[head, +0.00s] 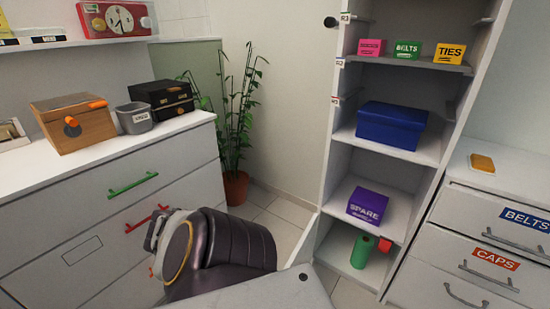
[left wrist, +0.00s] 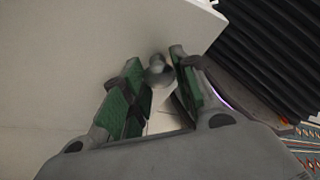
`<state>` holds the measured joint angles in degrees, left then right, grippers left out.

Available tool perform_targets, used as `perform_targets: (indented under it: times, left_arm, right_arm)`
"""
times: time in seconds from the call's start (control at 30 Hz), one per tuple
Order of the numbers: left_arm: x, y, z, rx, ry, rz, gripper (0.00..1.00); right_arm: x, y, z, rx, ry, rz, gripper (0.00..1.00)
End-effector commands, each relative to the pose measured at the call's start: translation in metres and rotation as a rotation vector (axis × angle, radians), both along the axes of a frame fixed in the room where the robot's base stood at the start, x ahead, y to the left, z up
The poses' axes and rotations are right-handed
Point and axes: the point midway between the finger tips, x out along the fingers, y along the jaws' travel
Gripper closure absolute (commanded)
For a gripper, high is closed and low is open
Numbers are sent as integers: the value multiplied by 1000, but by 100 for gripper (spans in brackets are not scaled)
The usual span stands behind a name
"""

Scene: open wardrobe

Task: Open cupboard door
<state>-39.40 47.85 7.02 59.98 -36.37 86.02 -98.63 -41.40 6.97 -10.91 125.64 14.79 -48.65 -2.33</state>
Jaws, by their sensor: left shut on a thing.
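The open cupboard (head: 345,155) stands right of centre in the head view, with its shelves exposed. A pale panel (head: 265,292) with a small dark round spot crosses the bottom of that view; I take it for the cupboard door, swung out towards me. In the left wrist view a white door panel (left wrist: 75,60) fills the upper left. A grey round knob (left wrist: 160,72) sits between the green-padded fingers of my left gripper (left wrist: 158,88), which is shut on it. The fingertips are hidden in the head view. My right gripper does not show.
A white dresser (head: 110,185) with coloured handles stands at left, bearing a wooden box (head: 75,122) and a grey bin (head: 134,118). A potted plant (head: 236,187) stands in the corner. A drawer unit (head: 480,250) stands at right. A little tiled floor shows between.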

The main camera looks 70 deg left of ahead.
Motion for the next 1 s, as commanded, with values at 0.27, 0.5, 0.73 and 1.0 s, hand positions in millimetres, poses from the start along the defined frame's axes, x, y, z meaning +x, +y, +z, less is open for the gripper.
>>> perform_targets:
  times: [0.27, 0.5, 0.73, 1.0]
  left_arm:
    - [2, 1, 1, 2, -2, 3, 67]
    - [1, 1, 0, 1, -1, 2, 49]
    - [0, 1, 0, 1, 0, 1, 49]
    - [-5, 11, 4, 2, 1, 1, 49]
  right_arm:
    - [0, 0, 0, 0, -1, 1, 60]
    - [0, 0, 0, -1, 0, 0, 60]
    - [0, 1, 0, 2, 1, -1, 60]
    - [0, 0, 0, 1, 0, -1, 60]
